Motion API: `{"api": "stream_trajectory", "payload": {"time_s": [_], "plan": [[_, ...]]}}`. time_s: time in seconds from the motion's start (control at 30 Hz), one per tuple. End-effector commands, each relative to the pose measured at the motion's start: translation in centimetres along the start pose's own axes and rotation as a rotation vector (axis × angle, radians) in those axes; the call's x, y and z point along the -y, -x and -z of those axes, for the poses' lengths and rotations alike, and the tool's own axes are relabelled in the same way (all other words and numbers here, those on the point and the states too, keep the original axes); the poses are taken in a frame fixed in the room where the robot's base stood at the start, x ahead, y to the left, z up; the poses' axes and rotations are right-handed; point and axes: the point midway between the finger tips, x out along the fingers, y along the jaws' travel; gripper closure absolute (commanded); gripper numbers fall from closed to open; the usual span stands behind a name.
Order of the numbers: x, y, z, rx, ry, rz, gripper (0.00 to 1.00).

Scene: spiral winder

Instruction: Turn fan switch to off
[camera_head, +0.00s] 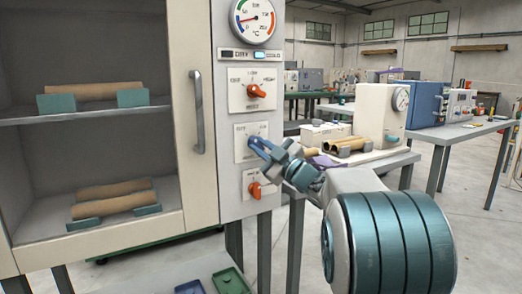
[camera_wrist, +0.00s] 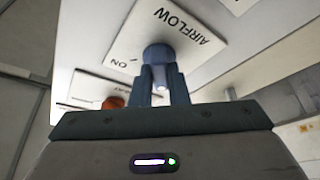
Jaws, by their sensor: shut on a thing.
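The fan switch is a blue-grey round knob (camera_wrist: 158,53) on a white plate marked "AIRFLOW" and "ON" (camera_wrist: 195,35) in the wrist view. My gripper (camera_wrist: 160,82) is shut on this knob, with one finger on each side. In the head view my gripper (camera_head: 258,146) reaches from the right to the middle plate (camera_head: 243,131) of the cabinet's control panel. It hides most of the knob there, so I cannot tell the knob's exact setting.
An orange knob (camera_head: 256,91) sits above and another (camera_head: 256,190) below on the panel. The cabinet door handle (camera_head: 197,112) is to the left. A dial gauge (camera_head: 254,20) is at the top. A table with a cream machine (camera_head: 378,112) stands behind my arm.

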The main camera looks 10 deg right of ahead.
Motion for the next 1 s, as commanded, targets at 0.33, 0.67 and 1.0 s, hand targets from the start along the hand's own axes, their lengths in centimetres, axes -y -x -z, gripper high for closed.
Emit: {"api": "stream_trajectory", "payload": {"time_s": [0.33, 0.67, 1.0], "plan": [[0.0, -0.1, 0.1, -0.003, 0.014, 0.006, 1.00], [0.0, 0.0, 0.1, -0.002, 0.013, 0.005, 0.64], [-0.2, 1.3, 0.0, 0.001, 0.012, 0.003, 0.64]]}}
